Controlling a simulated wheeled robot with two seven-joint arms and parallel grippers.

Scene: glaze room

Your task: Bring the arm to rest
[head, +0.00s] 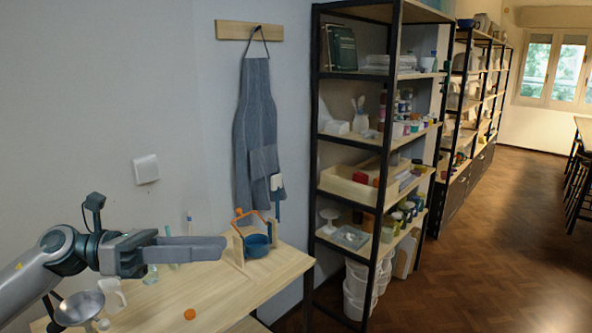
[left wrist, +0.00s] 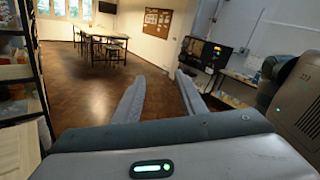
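My left gripper (head: 190,245) reaches in from the left in the head view, held level above the wooden table (head: 232,291). Its fingers point right toward the shelves. In the left wrist view the two fingers of my left gripper (left wrist: 158,92) stand apart with nothing between them, only the floor behind. My right gripper is not in the head view, and I cannot make it out in the left wrist view.
A wooden caddy (head: 240,247) with a blue bowl (head: 256,246) stands near the fingertips. A metal funnel-like bowl (head: 80,308), a white jug (head: 112,296) and an orange piece (head: 189,314) are on the table. A black shelf rack (head: 314,150) stands right; floor (head: 470,260) is clear beyond.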

